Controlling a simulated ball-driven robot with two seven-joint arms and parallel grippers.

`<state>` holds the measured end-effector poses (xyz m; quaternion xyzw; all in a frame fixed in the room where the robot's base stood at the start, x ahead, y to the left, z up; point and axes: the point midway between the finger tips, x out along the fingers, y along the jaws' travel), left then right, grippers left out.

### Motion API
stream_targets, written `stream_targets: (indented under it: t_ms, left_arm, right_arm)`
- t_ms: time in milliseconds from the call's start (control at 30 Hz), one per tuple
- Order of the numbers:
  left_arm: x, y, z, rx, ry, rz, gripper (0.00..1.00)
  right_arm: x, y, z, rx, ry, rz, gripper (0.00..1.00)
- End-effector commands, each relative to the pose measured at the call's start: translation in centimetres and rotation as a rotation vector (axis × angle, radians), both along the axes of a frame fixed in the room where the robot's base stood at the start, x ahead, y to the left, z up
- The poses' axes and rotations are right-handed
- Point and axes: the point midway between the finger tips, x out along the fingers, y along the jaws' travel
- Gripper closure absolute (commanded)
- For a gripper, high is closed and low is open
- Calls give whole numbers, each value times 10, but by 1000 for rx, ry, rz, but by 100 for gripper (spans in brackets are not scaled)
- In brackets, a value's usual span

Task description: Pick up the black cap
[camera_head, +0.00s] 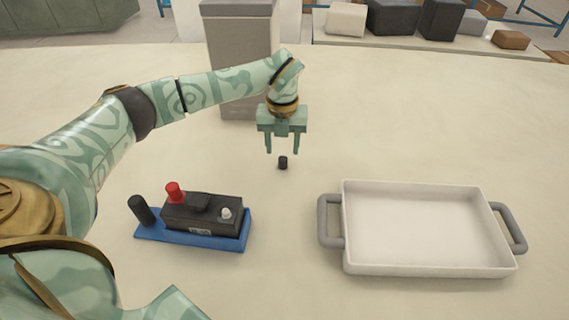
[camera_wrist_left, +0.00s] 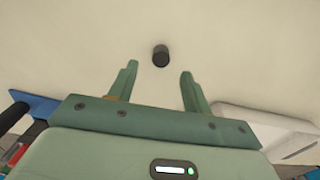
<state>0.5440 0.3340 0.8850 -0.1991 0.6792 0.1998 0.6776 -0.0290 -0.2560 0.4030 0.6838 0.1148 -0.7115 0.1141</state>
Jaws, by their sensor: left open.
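The black cap (camera_head: 283,162) is a small dark cylinder standing on the pale table in the head view. My left gripper (camera_head: 282,150) points down just above and behind it, with its fingers apart and nothing between them. In the left wrist view the black cap (camera_wrist_left: 160,56) lies ahead of the gap between the two fingertips (camera_wrist_left: 157,68), apart from both. My right gripper does not show in either view.
A black battery (camera_head: 190,215) with a red cap (camera_head: 174,192) sits on a blue base (camera_head: 148,240) beside a black post (camera_head: 141,210). A white tray (camera_head: 430,270) with grey handles stands at right. A grey box (camera_head: 238,45) stands behind my gripper. The table around the cap is clear.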

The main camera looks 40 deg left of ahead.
Motion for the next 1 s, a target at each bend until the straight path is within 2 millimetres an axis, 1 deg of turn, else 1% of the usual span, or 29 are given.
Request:
stream_targets:
  t_ms: [167,300,400,467,633,667,700,767,800,833,1000]
  left_arm:
    - [2,0,-15,-1,0,0,51]
    - [4,1,-41,0,4,0,51]
    - [4,1,-54,-1,4,0,51]
    - [4,1,-56,-1,2,0,51]
    - [4,1,-53,0,-1,0,51]
    - [4,1,-53,0,-1,0,56]
    - [4,2,-53,0,-1,0,68]
    - [4,2,-53,0,-1,0,84]
    - [4,2,-53,0,-1,0,95]
    - [4,2,-53,0,-1,0,98]
    - [4,2,-53,0,-1,0,98]
  right_arm:
    - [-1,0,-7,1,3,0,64]
    - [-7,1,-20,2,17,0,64]
    - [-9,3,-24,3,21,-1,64]
    - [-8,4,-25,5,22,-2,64]
    - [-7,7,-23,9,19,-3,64]
    - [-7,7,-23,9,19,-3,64]
    - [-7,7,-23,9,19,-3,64]
    - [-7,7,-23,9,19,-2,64]
    - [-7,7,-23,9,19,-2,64]
    - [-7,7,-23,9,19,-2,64]
    - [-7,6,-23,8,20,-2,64]
